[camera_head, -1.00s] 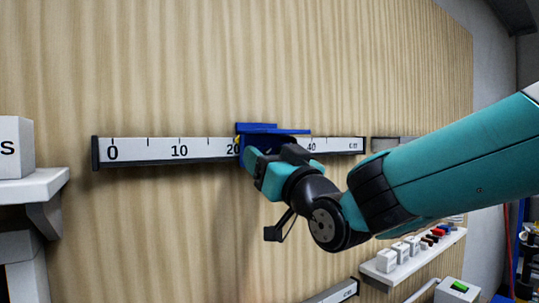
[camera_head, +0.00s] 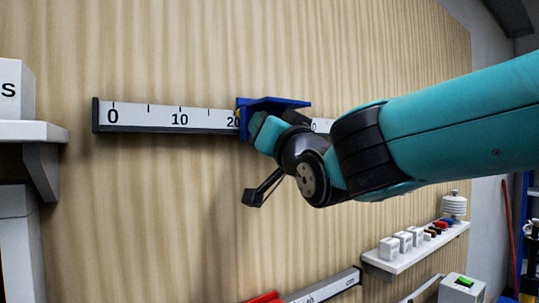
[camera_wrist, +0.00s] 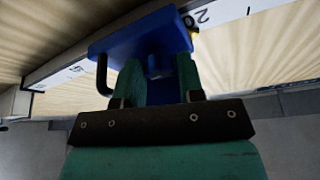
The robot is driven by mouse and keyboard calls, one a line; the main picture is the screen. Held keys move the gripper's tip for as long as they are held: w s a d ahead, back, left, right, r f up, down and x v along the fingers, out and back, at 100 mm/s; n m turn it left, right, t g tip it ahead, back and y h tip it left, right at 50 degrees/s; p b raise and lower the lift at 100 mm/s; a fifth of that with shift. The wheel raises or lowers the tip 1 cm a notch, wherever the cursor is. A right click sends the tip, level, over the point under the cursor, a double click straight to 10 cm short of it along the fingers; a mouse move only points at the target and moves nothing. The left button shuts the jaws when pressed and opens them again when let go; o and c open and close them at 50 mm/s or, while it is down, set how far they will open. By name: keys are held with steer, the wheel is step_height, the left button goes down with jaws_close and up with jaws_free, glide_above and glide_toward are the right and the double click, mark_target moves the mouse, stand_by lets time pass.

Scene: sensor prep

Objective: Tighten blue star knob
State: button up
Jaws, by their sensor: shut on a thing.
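A blue slider (camera_head: 277,103) sits on a white ruler rail (camera_head: 170,117) on the wooden wall, just right of the 20 mark. My gripper (camera_head: 262,127) is at the slider's front, its fingertips partly hidden by my wrist. In the wrist view, the two teal fingers of my gripper (camera_wrist: 158,76) are shut on a small blue part, which I take as the blue star knob (camera_wrist: 154,68), under the blue slider (camera_wrist: 140,38). Its star shape is mostly hidden between the fingers. A small yellow part (camera_wrist: 190,23) shows at the slider's edge.
A white shelf with a box (camera_head: 18,131) stands at the left. A small shelf (camera_head: 415,252) with white blocks and coloured pieces is at the lower right. A second rail (camera_head: 325,288) and a red object (camera_head: 263,297) are at the bottom.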

steer(key=shift+s+a+m+h+b, duration=0.1)
steer(key=shift+m+h+b, duration=0.55)
steer(key=shift+m+b, duration=0.8)
steer(key=shift+m+h+b, duration=0.65)
steer(key=shift+m+b, duration=0.6)
steer(key=shift+b, duration=0.3)
steer(key=shift+r, duration=0.1)
steer(key=o, duration=0.9)
steer(key=shift+r, duration=0.1)
steer(key=shift+r, duration=0.1)
